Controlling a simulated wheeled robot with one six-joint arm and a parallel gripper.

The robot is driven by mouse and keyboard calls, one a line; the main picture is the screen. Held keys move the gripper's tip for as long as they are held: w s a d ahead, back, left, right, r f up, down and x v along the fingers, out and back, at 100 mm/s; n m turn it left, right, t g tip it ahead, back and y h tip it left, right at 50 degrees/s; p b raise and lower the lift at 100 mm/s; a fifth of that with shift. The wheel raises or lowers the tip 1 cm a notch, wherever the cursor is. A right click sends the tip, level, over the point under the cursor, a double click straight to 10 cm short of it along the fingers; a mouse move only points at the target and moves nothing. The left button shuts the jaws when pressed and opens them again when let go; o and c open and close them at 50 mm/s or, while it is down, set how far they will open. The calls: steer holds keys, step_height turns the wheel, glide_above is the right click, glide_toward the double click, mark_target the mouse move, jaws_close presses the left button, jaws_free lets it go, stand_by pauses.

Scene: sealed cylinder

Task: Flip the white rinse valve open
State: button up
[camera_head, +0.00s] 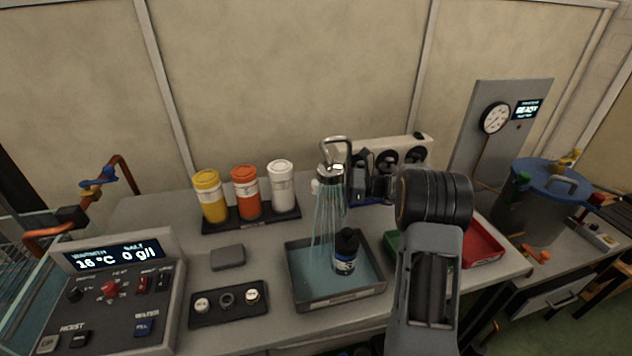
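A metal rinse tap (335,150) with a downturned shower head stands behind a grey tray (335,300). Streams of water fall from the head into the tray. A small white part (316,186), which looks like the rinse valve, sits just left of the head; its lever position is too small to tell. A dark bottle (346,250) with a black cap stands upright in the tray, beside the streams. My arm rises at the right of the tray. Dark finger-like shapes right of the tap may be my gripper (366,172); its opening is unclear.
Yellow, orange and white-lidded jars (245,193) stand in a black rack at the back. A control panel (120,285) is at the left. Green and red trays (482,245) lie partly behind my arm. A blue-lidded pot (545,200) stands far right.

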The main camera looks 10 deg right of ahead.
mark_target(316, 181)
steer(key=shift+x, duration=2.25)
jaws_close()
